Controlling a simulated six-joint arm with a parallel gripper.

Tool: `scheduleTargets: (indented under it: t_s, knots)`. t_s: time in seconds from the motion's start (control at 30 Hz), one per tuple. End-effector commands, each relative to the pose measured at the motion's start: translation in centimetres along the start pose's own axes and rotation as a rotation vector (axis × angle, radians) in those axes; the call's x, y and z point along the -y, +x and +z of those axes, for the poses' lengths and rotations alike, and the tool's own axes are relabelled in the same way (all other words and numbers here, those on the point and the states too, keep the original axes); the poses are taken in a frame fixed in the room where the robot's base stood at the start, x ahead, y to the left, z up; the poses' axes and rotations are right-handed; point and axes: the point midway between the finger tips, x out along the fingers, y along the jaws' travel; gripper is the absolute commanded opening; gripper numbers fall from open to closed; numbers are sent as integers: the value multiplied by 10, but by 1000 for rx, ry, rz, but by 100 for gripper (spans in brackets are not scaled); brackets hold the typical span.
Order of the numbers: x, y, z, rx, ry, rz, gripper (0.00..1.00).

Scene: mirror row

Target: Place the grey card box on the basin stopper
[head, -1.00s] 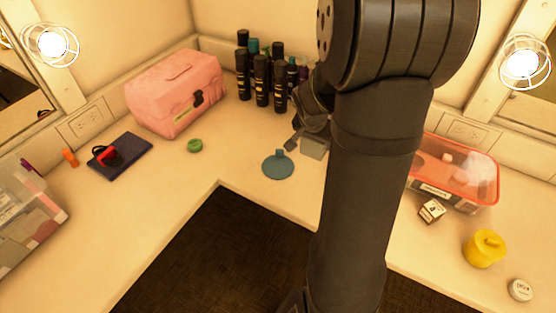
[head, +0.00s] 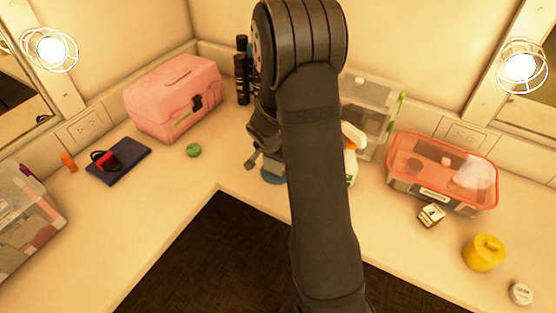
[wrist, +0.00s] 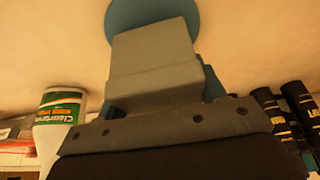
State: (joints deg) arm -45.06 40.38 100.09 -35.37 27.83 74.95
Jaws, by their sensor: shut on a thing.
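The grey card box (wrist: 155,60) is between the jaws of my gripper (wrist: 160,95) in the wrist view. The round blue-teal basin stopper (wrist: 150,12) shows just past the box, which covers part of it. In the head view, my gripper (head: 262,158) is over the stopper (head: 272,179), of which only a small part shows beside my arm. The box is hidden or hard to make out there. I cannot tell whether the box touches the stopper.
A pink case (head: 172,98) and green lid (head: 194,150) are to the left. Dark bottles (head: 241,75) stand behind my gripper. A white spray bottle (head: 352,155), clear bin (head: 370,110) and red-rimmed box (head: 440,175) are to the right. The counter's front edge is close.

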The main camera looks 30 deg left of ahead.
Motion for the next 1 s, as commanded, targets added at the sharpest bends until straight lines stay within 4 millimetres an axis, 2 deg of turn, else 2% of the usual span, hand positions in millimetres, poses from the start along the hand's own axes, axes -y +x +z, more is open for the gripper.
scheduleTargets:
  t_s: [0.1,0.5,0.53,0.63,1.0]
  knots:
    - [0,12,5,0,-1,0,38]
    - [0,16,6,-1,0,0,38]
    - [0,16,6,-1,0,0,65]
    - [0,16,6,-1,0,-1,85]
    - [0,12,4,-2,0,-2,85]
